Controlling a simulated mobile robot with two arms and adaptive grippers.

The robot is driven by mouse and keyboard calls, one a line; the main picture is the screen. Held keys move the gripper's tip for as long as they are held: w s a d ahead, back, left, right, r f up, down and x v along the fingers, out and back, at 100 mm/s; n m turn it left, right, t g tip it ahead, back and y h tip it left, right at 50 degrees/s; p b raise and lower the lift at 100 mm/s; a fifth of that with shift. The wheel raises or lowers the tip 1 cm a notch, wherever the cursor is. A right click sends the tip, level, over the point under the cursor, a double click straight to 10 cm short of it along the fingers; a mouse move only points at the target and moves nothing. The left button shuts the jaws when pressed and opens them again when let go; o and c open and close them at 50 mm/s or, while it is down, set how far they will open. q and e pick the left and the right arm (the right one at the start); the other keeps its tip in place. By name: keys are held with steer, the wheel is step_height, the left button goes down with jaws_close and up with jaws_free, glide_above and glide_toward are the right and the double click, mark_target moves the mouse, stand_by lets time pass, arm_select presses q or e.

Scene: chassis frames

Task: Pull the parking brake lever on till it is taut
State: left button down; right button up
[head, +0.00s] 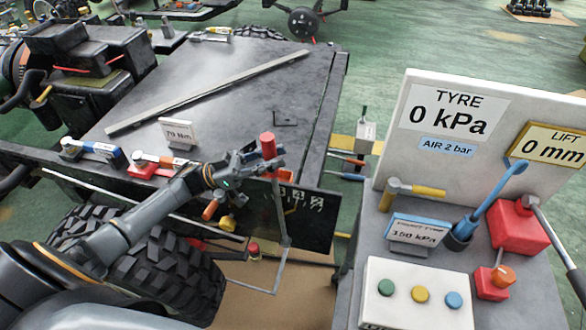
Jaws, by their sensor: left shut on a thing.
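The parking brake lever shows as a red cylindrical grip (268,141) standing upright at the front right corner of the dark chassis deck. My left gripper (267,166) is shut around it just below the red top, and its fingers hide the part they hold. A thin grey rod (281,212) runs down below the gripper to a bent frame near the floor. Behind it is a dark plate (306,207) with white numbers, partly covered. I cannot tell whether the lever is taut. My right gripper is not in view.
A large tyre (150,265) lies under my left arm. A small "70 Nm" card (177,133) and coloured tools stand on the deck. At right is a grey bench (460,265) with a gauge board (450,120), buttons and a blue-handled tool (490,203).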

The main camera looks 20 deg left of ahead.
arm_select(q)
steer(key=shift+f, duration=0.1)
steer(key=c, duration=1.1)
jaws_free()
steer(key=shift+o, duration=0.2)
steer(key=shift+a, duration=0.15)
steer(key=v, duration=0.7)
steer(key=shift+a, duration=0.15)
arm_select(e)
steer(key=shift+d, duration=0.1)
arm_select(q)
steer(key=shift+s+f, duration=0.1)
steer(key=shift+s, duration=0.1)
